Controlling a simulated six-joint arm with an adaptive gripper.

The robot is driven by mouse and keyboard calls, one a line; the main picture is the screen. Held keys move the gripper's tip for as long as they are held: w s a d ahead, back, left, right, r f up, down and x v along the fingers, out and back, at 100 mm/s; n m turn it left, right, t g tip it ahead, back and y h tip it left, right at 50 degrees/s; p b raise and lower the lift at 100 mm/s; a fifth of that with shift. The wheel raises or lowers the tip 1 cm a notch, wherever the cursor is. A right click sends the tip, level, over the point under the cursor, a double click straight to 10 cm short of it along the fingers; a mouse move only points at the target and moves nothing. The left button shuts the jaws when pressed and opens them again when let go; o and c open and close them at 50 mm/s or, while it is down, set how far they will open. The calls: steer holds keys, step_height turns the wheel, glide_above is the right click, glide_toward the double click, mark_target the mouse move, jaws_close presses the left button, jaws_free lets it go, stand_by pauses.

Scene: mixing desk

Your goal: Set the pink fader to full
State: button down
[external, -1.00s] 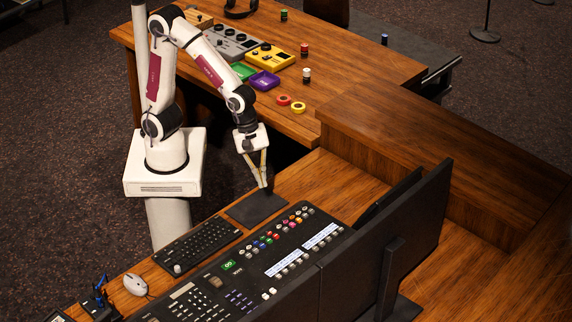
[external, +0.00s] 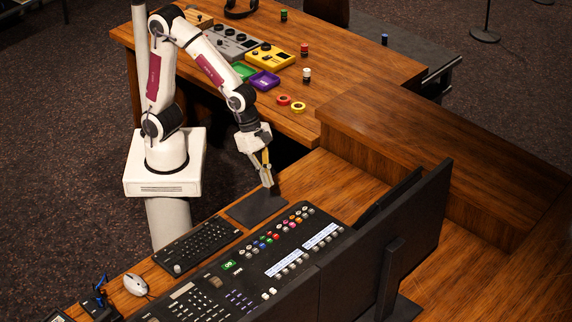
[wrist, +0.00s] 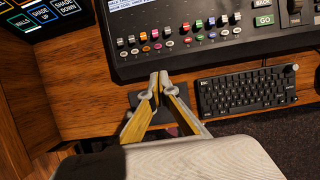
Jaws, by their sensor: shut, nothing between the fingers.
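The mixing console (external: 215,283) carries a row of small coloured faders. A pink fader cap (wrist: 155,34) shows in the wrist view, with a pink one also in the external view (external: 291,225); its exact setting is too small to tell. My gripper (wrist: 159,77) is shut and empty, its fingertips together above the dark pad (external: 244,211) on the desk. It is on the near side of the console, apart from the faders. It also shows in the external view (external: 268,184).
Large dark monitors (external: 400,235) stand behind the console. A lit touch panel (wrist: 45,18) is at the wrist view's upper left.

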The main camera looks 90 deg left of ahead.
mark_target(293, 224)
steer(key=shift+f, duration=0.15)
steer(key=shift+x, duration=5)
steer(key=shift+w+d, duration=1.35)
steer(key=shift+w, duration=0.05)
steer(key=shift+d, duration=0.1)
steer(key=shift+w+d, duration=2.25)
steer(key=shift+w, duration=0.1)
steer(key=shift+s+a, duration=0.1)
steer(key=shift+s, duration=0.05)
steer(key=shift+s+a, duration=1.35)
steer(key=shift+a, duration=0.05)
steer(key=v, duration=1)
steer(key=shift+d, duration=0.15)
